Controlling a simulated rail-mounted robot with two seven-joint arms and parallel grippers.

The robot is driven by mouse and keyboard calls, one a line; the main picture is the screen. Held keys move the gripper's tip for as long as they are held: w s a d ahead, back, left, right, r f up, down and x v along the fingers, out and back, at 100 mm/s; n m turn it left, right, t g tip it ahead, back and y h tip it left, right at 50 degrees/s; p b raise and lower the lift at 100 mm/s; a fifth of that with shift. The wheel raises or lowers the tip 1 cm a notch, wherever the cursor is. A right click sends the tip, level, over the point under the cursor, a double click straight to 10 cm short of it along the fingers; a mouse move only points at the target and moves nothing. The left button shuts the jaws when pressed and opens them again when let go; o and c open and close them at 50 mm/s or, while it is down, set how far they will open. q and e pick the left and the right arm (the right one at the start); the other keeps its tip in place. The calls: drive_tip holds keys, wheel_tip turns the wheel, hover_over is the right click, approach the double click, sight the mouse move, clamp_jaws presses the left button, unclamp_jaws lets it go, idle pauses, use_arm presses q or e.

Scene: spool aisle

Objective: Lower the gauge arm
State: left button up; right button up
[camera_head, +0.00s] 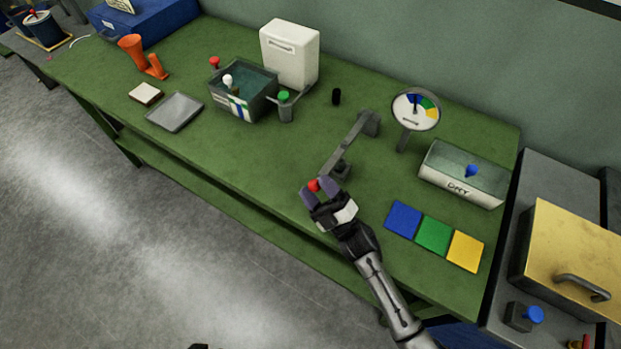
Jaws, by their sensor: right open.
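The gauge arm (345,143) is a grey bar that runs from a grey block at the back down toward the front of the green bench. A red knob (314,185) shows at its front end. My right gripper (321,187) is open, with its fingers on either side of the red knob; I cannot tell whether they touch it. A round dial gauge (416,109) with blue, green and yellow sectors stands on a post to the right of the arm. My left gripper is not in view.
Blue, green and yellow squares (434,236) lie right of my gripper. Behind them is a box marked DRY (462,178). A tank (243,91), white unit (289,53) and grey tray (174,111) stand left. The bench (240,160) is clear left of my gripper.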

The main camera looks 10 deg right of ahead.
drive_tip(key=s+d+p, duration=0.1)
drive_tip(key=s+d, duration=0.6)
drive_tip(key=s, duration=0.3)
drive_tip(key=shift+a, duration=0.1)
